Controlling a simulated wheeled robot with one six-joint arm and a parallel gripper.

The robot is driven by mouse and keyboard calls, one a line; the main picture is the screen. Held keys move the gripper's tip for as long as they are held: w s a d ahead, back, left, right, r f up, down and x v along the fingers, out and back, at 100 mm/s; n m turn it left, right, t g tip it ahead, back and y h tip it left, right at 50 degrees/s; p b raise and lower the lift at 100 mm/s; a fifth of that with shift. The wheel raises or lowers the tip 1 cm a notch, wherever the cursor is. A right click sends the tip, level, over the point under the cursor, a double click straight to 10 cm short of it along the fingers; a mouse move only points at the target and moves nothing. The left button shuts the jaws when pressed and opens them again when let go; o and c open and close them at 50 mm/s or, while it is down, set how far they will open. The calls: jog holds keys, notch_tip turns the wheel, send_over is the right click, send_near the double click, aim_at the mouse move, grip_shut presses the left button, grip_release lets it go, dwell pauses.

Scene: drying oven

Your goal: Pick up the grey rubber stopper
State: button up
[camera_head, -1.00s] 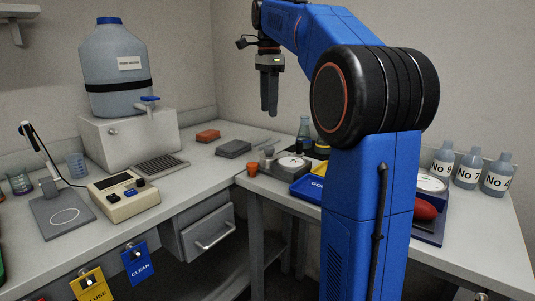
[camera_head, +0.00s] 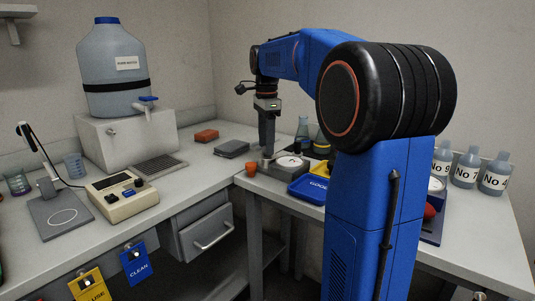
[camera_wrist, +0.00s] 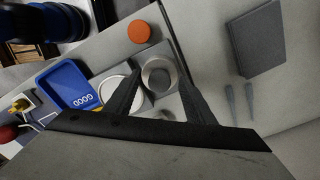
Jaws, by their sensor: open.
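My gripper (camera_head: 267,146) points down over the small grey items at the left end of the right-hand bench. In the wrist view its two dark fingers (camera_wrist: 155,66) are apart, with nothing held between them. In the head view the fingers partly hide this spot.
A small orange piece (camera_head: 251,170) stands nearby, at the bench edge. A white round dial (camera_head: 289,162) and a blue GOOD tray (camera_head: 307,188) lie to the right. Flasks (camera_head: 302,131) stand behind. A dark grey block (camera_head: 232,149) lies on the left bench.

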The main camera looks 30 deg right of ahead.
jog(key=shift+f, duration=0.45)
jog(key=c, duration=1.2)
